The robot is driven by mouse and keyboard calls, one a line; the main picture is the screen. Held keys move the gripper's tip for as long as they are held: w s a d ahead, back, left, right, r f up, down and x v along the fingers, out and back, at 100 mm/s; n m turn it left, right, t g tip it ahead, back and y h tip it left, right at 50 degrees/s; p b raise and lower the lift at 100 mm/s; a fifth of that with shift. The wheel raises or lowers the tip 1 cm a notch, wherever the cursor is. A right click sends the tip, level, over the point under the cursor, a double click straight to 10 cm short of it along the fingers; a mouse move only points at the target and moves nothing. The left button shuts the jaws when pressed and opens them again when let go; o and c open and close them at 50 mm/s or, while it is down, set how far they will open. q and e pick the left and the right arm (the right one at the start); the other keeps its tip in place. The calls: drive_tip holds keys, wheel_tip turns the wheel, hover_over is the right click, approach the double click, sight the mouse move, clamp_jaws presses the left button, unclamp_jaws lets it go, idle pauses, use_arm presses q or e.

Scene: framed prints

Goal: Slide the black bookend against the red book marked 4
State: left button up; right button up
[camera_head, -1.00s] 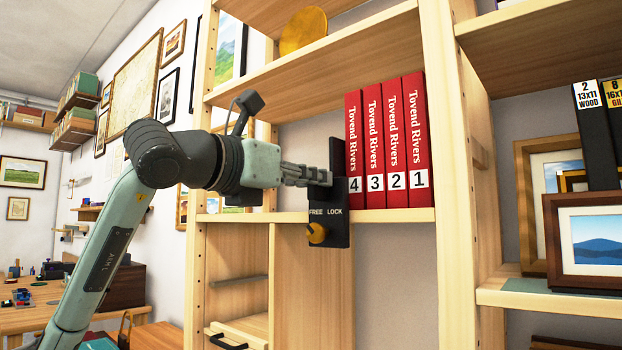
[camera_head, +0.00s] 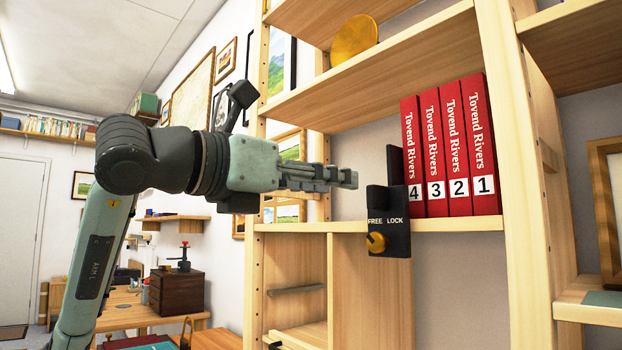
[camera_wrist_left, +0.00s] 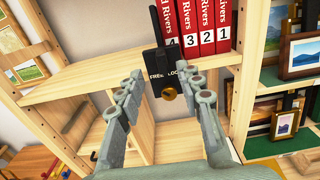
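The black bookend (camera_head: 389,222) stands on the shelf at the left end of the row of red books, its front part hanging over the shelf edge. It bears the words FREE and LOCK and a yellow knob (camera_head: 376,243) on the FREE side. My right gripper is out of view.
Red books marked 3 (camera_head: 433,150), 2 and 1 stand right of book 4, before a shelf upright (camera_head: 515,150). The shelf (camera_head: 330,226) is bare left of the bookend. A gold disc (camera_head: 354,41) stands on the shelf above. Framed prints are at the right.

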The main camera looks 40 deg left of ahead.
use_arm(q)
drive_tip(key=shift+s+a, duration=0.1)
drive_tip(key=shift+s, duration=1.4)
